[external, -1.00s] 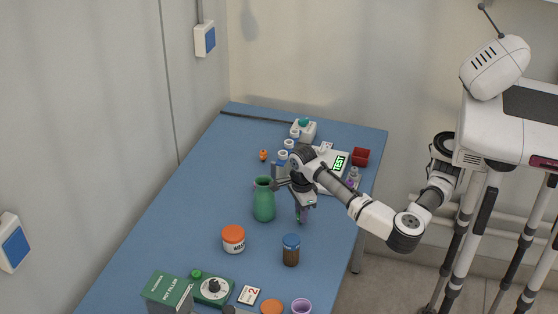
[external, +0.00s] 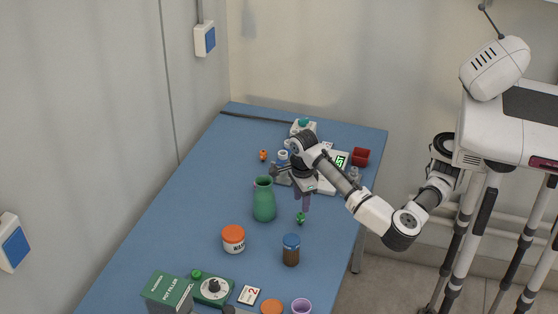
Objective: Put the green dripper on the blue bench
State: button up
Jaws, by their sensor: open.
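The small green dripper (external: 300,218) rests on the blue bench (external: 200,215), to the right of a green vase.
The green vase (external: 264,200) stands close on the left of my gripper. A brown jar with a blue lid (external: 291,250) and a white jar with an orange lid (external: 233,239) stand nearer the front. A scale (external: 334,170) and red box (external: 361,157) are behind. The bench's left middle is clear.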

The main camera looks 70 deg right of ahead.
aim_at(301, 214)
notch_tip(301, 214, up, 6)
jog(key=shift+r, duration=0.25)
